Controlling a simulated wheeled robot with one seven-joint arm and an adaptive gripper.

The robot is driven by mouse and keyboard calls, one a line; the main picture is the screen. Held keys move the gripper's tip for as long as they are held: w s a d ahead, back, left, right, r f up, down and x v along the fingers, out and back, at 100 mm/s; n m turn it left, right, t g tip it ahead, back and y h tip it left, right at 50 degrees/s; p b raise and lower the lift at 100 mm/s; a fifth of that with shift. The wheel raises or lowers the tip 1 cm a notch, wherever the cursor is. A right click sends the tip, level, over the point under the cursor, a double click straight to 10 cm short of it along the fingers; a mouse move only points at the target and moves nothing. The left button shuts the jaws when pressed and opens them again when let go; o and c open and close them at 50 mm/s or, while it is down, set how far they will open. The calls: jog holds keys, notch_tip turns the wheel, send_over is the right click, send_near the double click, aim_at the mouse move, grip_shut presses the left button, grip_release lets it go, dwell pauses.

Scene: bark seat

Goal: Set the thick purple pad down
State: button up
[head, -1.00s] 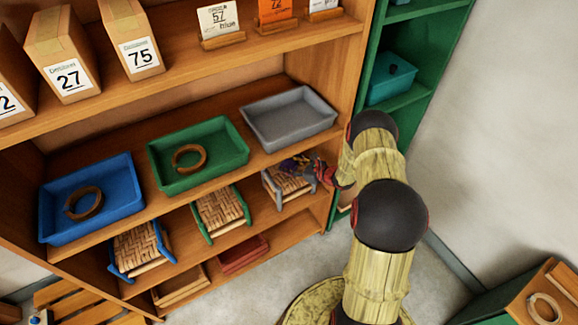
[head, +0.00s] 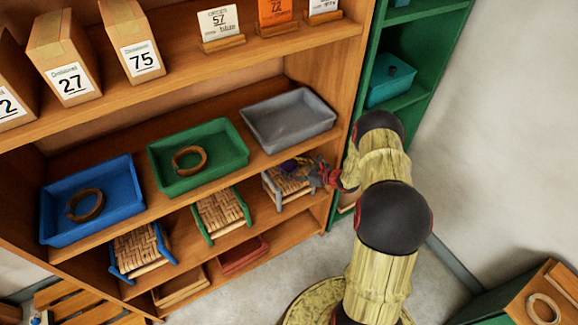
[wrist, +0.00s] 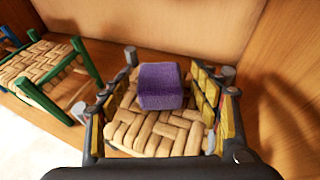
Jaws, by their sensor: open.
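The thick purple pad (wrist: 161,86) rests on the woven seat of the grey-framed stool (wrist: 150,136), toward its back edge in the wrist view.
A green-framed stool (head: 220,213) and a blue-framed stool (head: 140,249) stand left on the same shelf. A grey tray (head: 289,118), empty, is on the shelf above. The shelf's wooden side wall (wrist: 288,75) is close on the right in the wrist view.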

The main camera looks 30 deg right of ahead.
jog(key=p+v, duration=0.2)
jog(key=v, duration=0.8)
jog(key=shift+w, duration=0.1)
